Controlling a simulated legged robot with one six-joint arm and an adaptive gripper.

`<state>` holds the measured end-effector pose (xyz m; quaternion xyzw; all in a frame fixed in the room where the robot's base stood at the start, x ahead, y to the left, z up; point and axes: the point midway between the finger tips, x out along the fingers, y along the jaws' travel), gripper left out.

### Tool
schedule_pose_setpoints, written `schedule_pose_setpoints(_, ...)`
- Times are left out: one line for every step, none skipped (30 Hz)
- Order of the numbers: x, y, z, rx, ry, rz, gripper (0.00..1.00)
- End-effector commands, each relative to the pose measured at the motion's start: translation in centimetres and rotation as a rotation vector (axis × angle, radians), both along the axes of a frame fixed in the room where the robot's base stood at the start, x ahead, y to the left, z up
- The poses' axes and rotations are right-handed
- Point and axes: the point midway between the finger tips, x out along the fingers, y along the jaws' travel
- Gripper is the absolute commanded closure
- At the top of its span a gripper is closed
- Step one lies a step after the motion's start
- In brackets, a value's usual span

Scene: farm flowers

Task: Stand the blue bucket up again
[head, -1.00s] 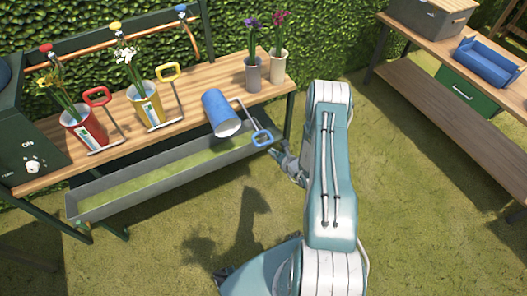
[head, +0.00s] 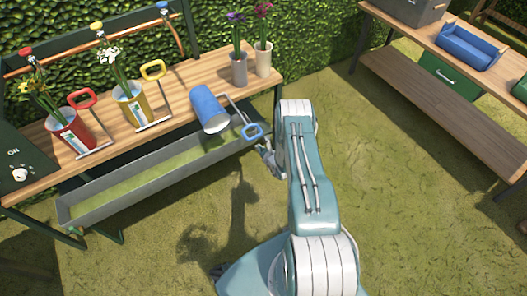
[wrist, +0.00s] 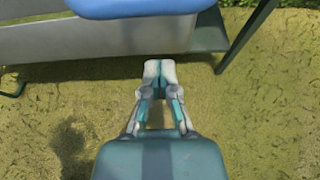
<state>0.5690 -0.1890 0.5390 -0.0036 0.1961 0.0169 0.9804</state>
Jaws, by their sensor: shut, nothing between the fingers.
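The blue bucket (head: 207,108) lies on its side on the wooden bench, its open rim facing the front edge. Its metal bracket with a blue handle (head: 252,131) sticks out over the front edge to the right. My gripper (head: 268,160) is just below and right of that handle, in front of the bench and apart from the bucket; my arm partly hides it. In the wrist view my gripper (wrist: 160,70) has its fingertips together and empty.
A red bucket (head: 72,138) and a yellow bucket (head: 134,108) with flowers stand on the bench's left. Two vases (head: 239,69) stand at its right end. A grey trough (head: 150,190) hangs along the front. A second bench (head: 440,110) is at right; grass lies between.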

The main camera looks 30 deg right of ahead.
Motion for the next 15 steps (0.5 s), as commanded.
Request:
schedule_pose_setpoints(0.5, 0.0, 0.0, 0.000, -0.002, 0.000, 1.00)
schedule_pose_setpoints(0.4, -0.1, 0.5, 0.000, -0.002, -0.001, 1.00)
schedule_pose_setpoints(0.4, -0.1, 1.0, 0.000, -0.002, -0.001, 1.00)
schedule_pose_setpoints(0.4, -0.1, 1.4, 0.000, -0.002, -0.001, 1.00)
schedule_pose_setpoints(0.4, -0.1, 1.7, 0.000, -0.001, -0.001, 1.00)
schedule_pose_setpoints(0.4, -0.1, 2.1, 0.000, -0.002, -0.001, 1.00)
schedule_pose_setpoints(0.5, -0.1, 2.4, 0.000, -0.002, -0.001, 1.00)
schedule_pose_setpoints(0.5, 0.0, 2.7, 0.000, -0.001, -0.001, 1.00)
schedule_pose_setpoints(0.5, 0.0, 3.0, 0.000, -0.001, -0.001, 1.00)
schedule_pose_setpoints(0.5, 0.0, 3.2, 0.000, -0.001, -0.001, 1.00)
schedule_pose_setpoints(0.5, 0.0, 3.5, 0.000, -0.001, -0.001, 1.00)
schedule_pose_setpoints(0.5, 0.0, 3.6, 0.000, -0.001, -0.001, 1.00)
schedule_pose_setpoints(0.5, 0.0, 3.8, 0.000, 0.000, -0.001, 1.00)
schedule_pose_setpoints(0.5, 0.0, 3.8, 0.000, 0.000, -0.001, 1.00)
schedule_pose_setpoints(0.5, 0.0, 3.9, 0.000, 0.000, -0.001, 1.00)
